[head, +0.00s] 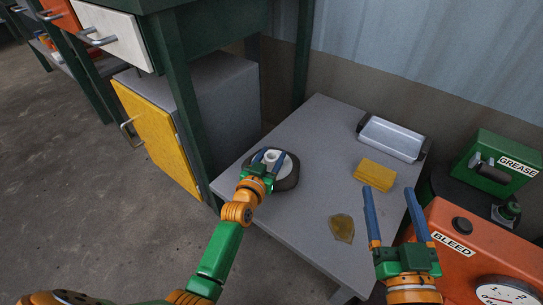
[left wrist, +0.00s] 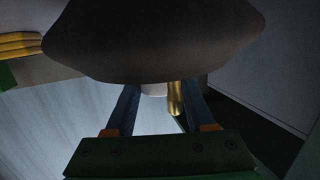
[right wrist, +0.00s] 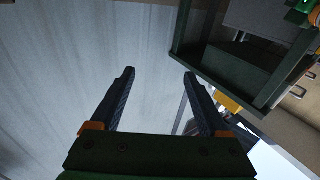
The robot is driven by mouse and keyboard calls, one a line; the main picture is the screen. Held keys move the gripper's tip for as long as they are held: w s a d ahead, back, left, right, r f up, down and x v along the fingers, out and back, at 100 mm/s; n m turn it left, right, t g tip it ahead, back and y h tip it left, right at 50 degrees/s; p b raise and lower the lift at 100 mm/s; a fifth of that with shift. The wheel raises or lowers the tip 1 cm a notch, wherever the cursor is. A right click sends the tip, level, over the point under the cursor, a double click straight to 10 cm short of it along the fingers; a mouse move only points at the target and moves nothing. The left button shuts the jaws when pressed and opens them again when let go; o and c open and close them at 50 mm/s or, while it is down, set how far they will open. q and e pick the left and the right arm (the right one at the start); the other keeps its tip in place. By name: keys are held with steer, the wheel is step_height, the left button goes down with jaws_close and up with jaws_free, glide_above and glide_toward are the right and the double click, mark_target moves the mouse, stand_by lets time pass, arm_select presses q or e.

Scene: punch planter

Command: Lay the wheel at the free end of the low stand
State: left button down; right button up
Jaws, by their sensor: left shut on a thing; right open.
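The wheel (head: 288,181), a dark tyre with a pale centre, is at the left end of the low grey stand (head: 305,205) in the head view. I cannot tell whether it rests on the top or hangs just above it. My left gripper (head: 268,158) is shut on the wheel near its pale hub. In the left wrist view the dark wheel (left wrist: 150,40) fills the top, beyond the fingers (left wrist: 153,100), with a brass pin (left wrist: 175,98) beside them. My right gripper (head: 392,215) is open and empty above the stand's right edge; its fingers (right wrist: 160,85) are apart.
On the stand are a metal tray (head: 392,138) at the back, a yellow block (head: 375,174) and a flat amber piece (head: 341,228). An orange BLEED machine (head: 470,250) and a green GREASE box (head: 500,165) stand at right. A yellow-doored cabinet (head: 158,137) stands left.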

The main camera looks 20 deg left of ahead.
arm_select(q)
steer(key=shift+f+b, duration=0.1)
steer(key=shift+b, duration=0.25)
steer(key=shift+c, duration=1.3)
jaws_free()
steer(key=shift+f, duration=0.15)
arm_select(e)
step_height(320, 180, up, 6)
steer(key=s+t+y, duration=0.1)
steer(key=t, duration=0.2)
steer(key=shift+s+a+r+n+t, duration=0.15)
steer(key=shift+s+a+n+t, duration=0.15)
steer(key=shift+s, duration=0.05)
